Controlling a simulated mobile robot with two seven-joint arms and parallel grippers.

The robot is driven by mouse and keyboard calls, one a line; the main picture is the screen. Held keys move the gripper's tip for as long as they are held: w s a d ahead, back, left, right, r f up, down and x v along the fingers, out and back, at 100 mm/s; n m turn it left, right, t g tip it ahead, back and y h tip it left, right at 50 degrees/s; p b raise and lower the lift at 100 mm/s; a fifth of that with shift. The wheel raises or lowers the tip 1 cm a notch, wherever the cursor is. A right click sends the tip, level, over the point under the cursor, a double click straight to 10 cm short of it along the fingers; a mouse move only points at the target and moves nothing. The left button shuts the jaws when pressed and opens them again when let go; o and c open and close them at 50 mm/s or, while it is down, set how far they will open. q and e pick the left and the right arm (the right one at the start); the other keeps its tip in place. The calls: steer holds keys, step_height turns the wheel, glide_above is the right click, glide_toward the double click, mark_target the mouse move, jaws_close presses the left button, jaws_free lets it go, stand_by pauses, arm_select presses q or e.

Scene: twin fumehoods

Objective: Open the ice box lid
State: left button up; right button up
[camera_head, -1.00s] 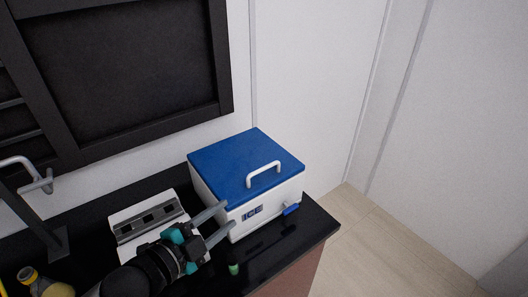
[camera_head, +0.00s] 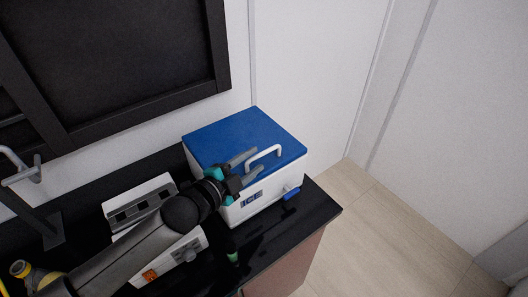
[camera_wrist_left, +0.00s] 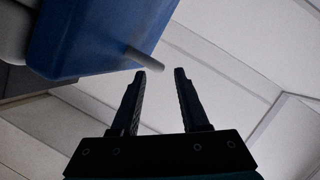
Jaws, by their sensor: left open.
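The ice box (camera_head: 262,196) is a white box with a flat blue lid (camera_head: 225,137) and stands on the black bench. The lid looks closed. A white bar handle (camera_head: 265,152) rises from the lid near its front edge. My left gripper (camera_head: 247,167) is open and empty at the lid's front edge, just left of the handle. In the left wrist view, the handle (camera_wrist_left: 146,60) sticks out from the blue lid (camera_wrist_left: 100,35) toward the open fingers (camera_wrist_left: 160,72), close to the left fingertip; whether they touch I cannot tell. My right gripper is not in view.
A white device (camera_head: 140,200) with a dark slotted top stands left of the ice box, partly behind my left arm. A yellow-capped bottle (camera_head: 22,269) is at lower left. The bench ends right of the box.

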mark_target(260, 156)
arm_select(q)
steer(key=shift+x, duration=2.6)
steer(key=shift+c, duration=0.3)
jaws_close()
